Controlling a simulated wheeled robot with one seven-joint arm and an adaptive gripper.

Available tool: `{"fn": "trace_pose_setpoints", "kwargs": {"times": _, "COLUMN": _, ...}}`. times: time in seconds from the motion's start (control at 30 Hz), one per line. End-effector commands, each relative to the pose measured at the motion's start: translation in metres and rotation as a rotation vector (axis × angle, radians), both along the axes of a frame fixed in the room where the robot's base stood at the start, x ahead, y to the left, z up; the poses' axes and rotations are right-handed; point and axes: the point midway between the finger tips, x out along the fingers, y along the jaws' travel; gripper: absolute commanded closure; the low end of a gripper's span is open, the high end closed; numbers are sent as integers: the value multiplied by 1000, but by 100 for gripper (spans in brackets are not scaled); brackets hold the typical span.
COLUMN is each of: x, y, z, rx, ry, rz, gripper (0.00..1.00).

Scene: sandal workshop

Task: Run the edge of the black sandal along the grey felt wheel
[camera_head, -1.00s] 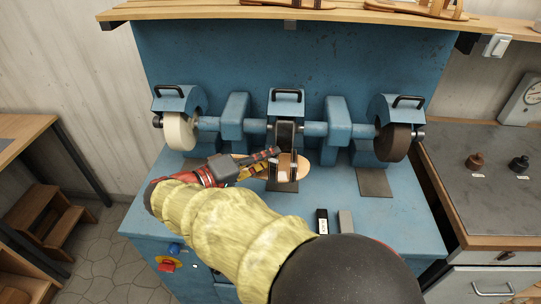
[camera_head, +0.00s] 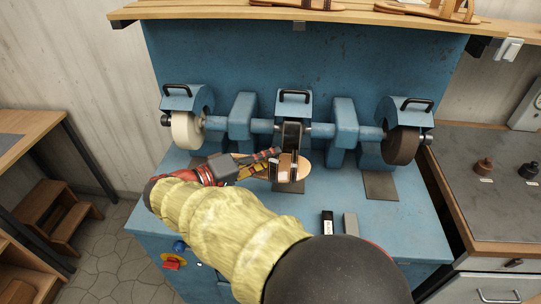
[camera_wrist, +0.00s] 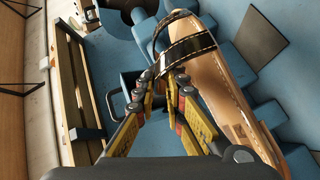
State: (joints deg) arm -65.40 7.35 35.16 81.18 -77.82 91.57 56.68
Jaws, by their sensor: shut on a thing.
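The black sandal (camera_head: 297,166) has a tan sole and black straps. My gripper (camera_head: 270,159) is shut on it from the left; in the wrist view my gripper (camera_wrist: 165,77) has its fingertips at the sandal's edge beside the straps (camera_wrist: 188,45). The sole (camera_wrist: 232,85) stretches along the right of that view. The grey felt wheel (camera_head: 291,138) appears to be the dark middle wheel under a blue hood. The sandal is just in front of and below it in the head view. I cannot tell whether they touch.
A cream wheel (camera_head: 185,131) is at the left and a brown wheel (camera_head: 401,147) at the right of the blue machine (camera_head: 230,215). A black block (camera_head: 327,222) and a grey block (camera_head: 350,225) lie on its front deck. A wooden shelf (camera_head: 350,16) runs above.

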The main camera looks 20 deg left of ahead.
Motion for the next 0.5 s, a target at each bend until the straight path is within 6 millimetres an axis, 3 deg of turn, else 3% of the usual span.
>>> {"fn": "trace_pose_setpoints", "kwargs": {"times": 0.5, "x": -4, "y": 13, "z": 2, "rx": 1, "ry": -2, "rz": 0, "gripper": 100}}
